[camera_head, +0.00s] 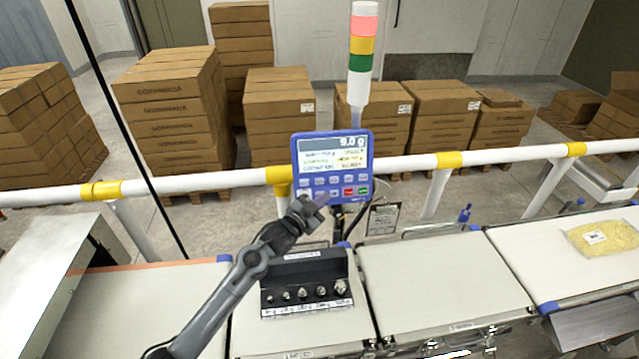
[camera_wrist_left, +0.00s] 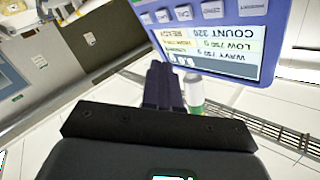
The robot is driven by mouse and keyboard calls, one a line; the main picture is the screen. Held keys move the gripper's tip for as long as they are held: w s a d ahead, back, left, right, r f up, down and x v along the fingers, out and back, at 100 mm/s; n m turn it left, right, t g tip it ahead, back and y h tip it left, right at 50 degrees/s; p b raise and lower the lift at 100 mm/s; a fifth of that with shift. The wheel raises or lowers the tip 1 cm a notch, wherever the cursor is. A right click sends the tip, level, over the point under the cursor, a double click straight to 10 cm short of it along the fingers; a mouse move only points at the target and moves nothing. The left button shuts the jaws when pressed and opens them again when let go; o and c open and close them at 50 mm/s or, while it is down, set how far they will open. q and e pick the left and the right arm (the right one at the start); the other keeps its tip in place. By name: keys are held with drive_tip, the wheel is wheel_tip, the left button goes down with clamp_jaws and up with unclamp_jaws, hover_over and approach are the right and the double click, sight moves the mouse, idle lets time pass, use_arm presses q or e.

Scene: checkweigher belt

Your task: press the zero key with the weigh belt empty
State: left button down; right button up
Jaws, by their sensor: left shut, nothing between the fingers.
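The blue weigh terminal (camera_head: 333,168) has a lit screen and two rows of keys below it. Its top reading looks like 9.0 g, but the digits are small. The terminal shows upside down in the left wrist view (camera_wrist_left: 280,20), with several pale keys (camera_wrist_left: 163,15). My left gripper (camera_head: 318,202) is shut and empty, at the terminal's lower left edge, covering part of the bottom keys. In the wrist view its fingers (camera_wrist_left: 162,75) point toward the terminal; contact cannot be told. My right gripper is not in view.
A black box of metal weights (camera_head: 305,282) stands over the belt section below the terminal. The belt section to its right (camera_head: 440,280) is bare. A yellowish bag (camera_head: 603,238) lies on the far right belt. A white rail (camera_head: 410,163) and a signal tower (camera_head: 361,60) stand behind.

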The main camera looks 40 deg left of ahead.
sight(319, 182)
use_arm(q)
drive_tip(key=shift+w+a+f+b, duration=0.4)
drive_tip(key=shift+w+a+b, duration=0.6)
drive_tip(key=shift+b, duration=0.25)
drive_tip(key=shift+w+a+f+b, duration=0.45)
drive_tip(key=shift+w+a+b, duration=0.55)
drive_tip(key=shift+b, duration=0.2)
drive_tip(key=shift+w+a+f+b, duration=0.4)
drive_tip(key=shift+w+a+b, duration=0.6)
drive_tip(key=shift+b, duration=0.25)
drive_tip(key=shift+s, duration=0.1)
drive_tip(key=shift+a, duration=0.2)
drive_tip(key=shift+w+a+f, duration=0.1)
drive_tip(key=shift+w+a, duration=0.1)
drive_tip(key=shift+w, duration=0.1)
